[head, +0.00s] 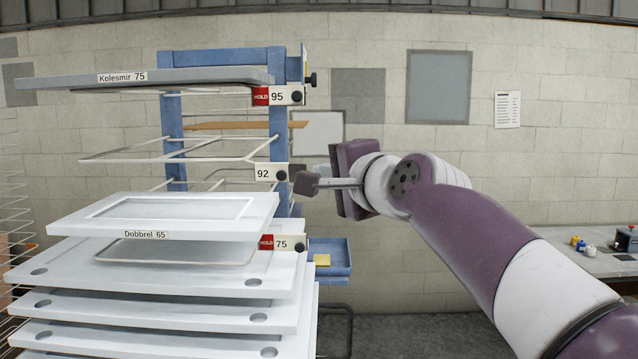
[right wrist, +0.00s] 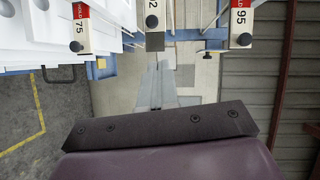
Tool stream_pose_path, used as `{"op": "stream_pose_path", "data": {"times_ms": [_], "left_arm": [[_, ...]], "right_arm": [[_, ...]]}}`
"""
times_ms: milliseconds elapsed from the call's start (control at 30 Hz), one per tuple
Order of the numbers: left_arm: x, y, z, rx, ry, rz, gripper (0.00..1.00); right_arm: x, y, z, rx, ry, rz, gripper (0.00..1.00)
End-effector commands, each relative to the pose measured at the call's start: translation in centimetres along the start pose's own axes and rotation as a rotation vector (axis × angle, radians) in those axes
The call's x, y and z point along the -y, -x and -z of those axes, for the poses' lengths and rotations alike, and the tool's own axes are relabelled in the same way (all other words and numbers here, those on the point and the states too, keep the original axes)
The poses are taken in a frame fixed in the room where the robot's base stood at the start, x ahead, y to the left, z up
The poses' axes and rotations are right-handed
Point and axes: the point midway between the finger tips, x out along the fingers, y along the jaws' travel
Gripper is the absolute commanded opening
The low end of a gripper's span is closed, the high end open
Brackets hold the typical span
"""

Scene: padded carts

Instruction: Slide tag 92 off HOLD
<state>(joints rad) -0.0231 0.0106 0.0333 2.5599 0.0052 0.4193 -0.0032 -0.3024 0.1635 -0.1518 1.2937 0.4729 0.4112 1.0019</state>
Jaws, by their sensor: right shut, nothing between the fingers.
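Tag 92 (head: 263,173) is a white plate with a black knob (head: 281,175) at its right end, on the blue rack post. No red HOLD patch shows beside it, and its plate sits farther left than those of tags 95 and 75. My right gripper (head: 306,184) is shut and empty, with its dark fingertip just right of the knob; a small gap seems to lie between them. In the right wrist view the fingertip (right wrist: 155,42) is below tag 92 (right wrist: 153,8), which is cut by the top edge. My left gripper is not in view.
Tag 95 (head: 277,97) above and tag 75 (head: 283,243) below both show red HOLD patches. Panels labelled Kolesmir 75 (head: 205,77) and Dobbrel 65 (head: 225,210) lie on the rack. A blue tray (head: 340,262) hangs lower right. A bench (head: 585,262) stands far right.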

Motion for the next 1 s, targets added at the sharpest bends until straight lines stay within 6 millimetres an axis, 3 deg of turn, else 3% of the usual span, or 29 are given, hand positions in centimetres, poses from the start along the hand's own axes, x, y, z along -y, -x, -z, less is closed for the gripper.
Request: {"op": "stream_pose_path", "data": {"times_ms": [33,100,333,767,867,900,933,967,1000], "left_arm": [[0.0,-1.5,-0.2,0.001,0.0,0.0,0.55],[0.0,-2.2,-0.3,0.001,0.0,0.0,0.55],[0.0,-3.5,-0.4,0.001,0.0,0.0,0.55],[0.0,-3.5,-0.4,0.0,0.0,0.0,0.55],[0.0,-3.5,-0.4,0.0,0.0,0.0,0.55],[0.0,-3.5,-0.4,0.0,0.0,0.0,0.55],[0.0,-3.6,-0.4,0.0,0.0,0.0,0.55],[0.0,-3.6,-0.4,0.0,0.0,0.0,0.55],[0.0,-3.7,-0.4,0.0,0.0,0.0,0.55]], "right_arm": [[-0.9,1.1,-0.1,0.0,0.0,0.0,0.0],[-0.9,2.7,-0.1,0.0,-0.001,-0.001,0.0],[-0.6,6.4,-0.1,0.001,-0.002,-0.004,0.0],[-0.3,7.3,0.0,0.001,-0.001,-0.005,0.0],[-0.2,7.3,0.0,-0.001,0.069,-0.002,0.0],[-0.8,7.0,0.2,-0.011,0.163,-0.014,0.0],[-2.8,6.3,0.4,-0.012,0.246,-0.059,0.0],[-5.1,5.6,0.6,-0.007,0.318,-0.11,0.0],[-8.6,4.7,0.8,0.005,0.41,-0.185,0.0]]}}
